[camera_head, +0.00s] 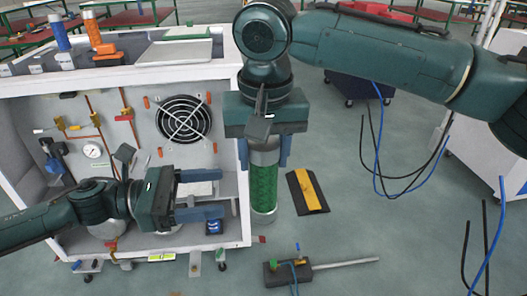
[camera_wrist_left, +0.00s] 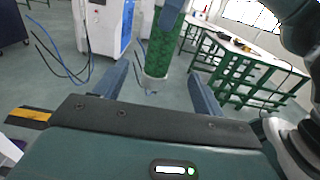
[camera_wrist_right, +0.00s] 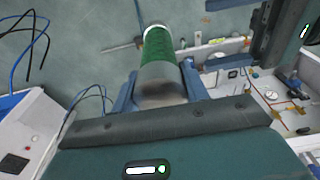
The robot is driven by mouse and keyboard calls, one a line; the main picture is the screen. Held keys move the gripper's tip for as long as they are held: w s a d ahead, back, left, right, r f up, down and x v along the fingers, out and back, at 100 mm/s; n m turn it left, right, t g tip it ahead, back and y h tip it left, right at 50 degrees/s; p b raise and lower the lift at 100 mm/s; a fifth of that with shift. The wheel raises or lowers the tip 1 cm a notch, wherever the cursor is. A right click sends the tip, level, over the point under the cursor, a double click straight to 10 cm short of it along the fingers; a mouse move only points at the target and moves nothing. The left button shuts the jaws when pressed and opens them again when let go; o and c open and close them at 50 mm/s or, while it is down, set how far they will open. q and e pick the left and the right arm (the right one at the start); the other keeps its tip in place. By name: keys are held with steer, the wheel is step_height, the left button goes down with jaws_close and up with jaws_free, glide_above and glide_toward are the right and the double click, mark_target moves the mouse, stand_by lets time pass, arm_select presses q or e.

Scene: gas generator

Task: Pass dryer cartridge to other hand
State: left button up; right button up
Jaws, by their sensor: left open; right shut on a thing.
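The dryer cartridge (camera_head: 263,187) is a cylinder with a green middle and silver ends. It hangs upright below my right gripper (camera_head: 264,150), whose fingers are shut on its upper silver end. In the right wrist view the cartridge (camera_wrist_right: 158,50) extends away between the fingers (camera_wrist_right: 158,90). My left gripper (camera_head: 205,202) is open and empty, to the left of the cartridge, with its fingers pointing at it. In the left wrist view the cartridge (camera_wrist_left: 161,48) shows beyond and between the open fingers (camera_wrist_left: 162,85), apart from them.
The white generator cabinet (camera_head: 240,190) with a fan (camera_head: 184,118) and gauge (camera_head: 92,150) stands at left, close behind my left gripper. A black and yellow ramp piece (camera_head: 307,191) and a tool with a metal rod (camera_head: 345,263) lie on the floor. Cables (camera_head: 378,150) hang at right.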

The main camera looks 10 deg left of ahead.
arm_select(q)
steer(key=d+f+n+t+y, duration=0.3)
steer(key=f+n, duration=0.6)
steer(key=n, duration=0.4)
steer(key=d+f+n+t+y, duration=0.2)
steer(key=d+f+n+t, duration=0.1)
steer(key=f+n, duration=0.85)
steer(key=s+a+f+n+y, duration=0.3)
steer(key=s+f+n+y, duration=0.1)
steer(key=n, duration=0.7)
steer(key=s+a+f+n+y, duration=0.3)
steer(key=s+f+n+y, duration=0.2)
steer(key=n, duration=0.7)
steer(key=shift+s, duration=0.7)
steer(key=shift+f, duration=0.1)
